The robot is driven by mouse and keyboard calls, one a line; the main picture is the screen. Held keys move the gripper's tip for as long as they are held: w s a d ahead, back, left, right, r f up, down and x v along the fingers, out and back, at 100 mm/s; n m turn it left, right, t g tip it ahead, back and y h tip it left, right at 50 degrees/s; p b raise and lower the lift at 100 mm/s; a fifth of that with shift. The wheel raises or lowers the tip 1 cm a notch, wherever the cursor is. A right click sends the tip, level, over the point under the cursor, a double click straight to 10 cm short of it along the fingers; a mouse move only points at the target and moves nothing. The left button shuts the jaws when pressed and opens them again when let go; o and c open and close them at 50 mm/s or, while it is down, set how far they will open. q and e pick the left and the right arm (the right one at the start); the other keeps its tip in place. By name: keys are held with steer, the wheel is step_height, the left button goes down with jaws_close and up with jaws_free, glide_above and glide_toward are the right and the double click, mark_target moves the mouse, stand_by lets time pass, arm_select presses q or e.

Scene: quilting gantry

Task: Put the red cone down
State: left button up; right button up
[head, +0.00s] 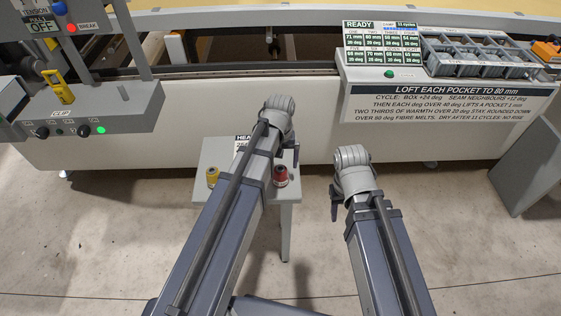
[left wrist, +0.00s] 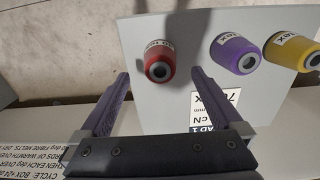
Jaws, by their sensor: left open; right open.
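The red cone (head: 280,177) stands on the small grey table (head: 285,217), near its right edge. In the left wrist view the red cone (left wrist: 158,62) sits just beyond the fingertips, with a gap to each finger. My left gripper (left wrist: 160,80) is open and empty; in the head view (head: 295,156) it shows only partly, above the red cone. My right gripper (head: 335,205) is at the end of the right arm, right of the table, with nothing seen in it; its fingers are mostly hidden.
A yellow cone (head: 212,177) and a purple cone (left wrist: 235,54) share the table; my left arm hides the purple one in the head view. The long white gantry (head: 250,131) runs behind. A control panel (head: 95,115) is at left, a sign (head: 450,90) at right.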

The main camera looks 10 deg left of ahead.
mark_target(281, 168)
arm_select(q)
step_height(281, 168, up, 5)
steer(key=p, duration=0.3)
steer(key=shift+p, duration=0.35)
steer(key=s+d+m+y, duration=0.1)
steer(key=s+d+m, duration=0.6)
steer(key=s, duration=0.6)
steer(key=shift+s+d, duration=0.3)
steer(key=shift+d, duration=0.8)
steer(key=shift+r, duration=0.1)
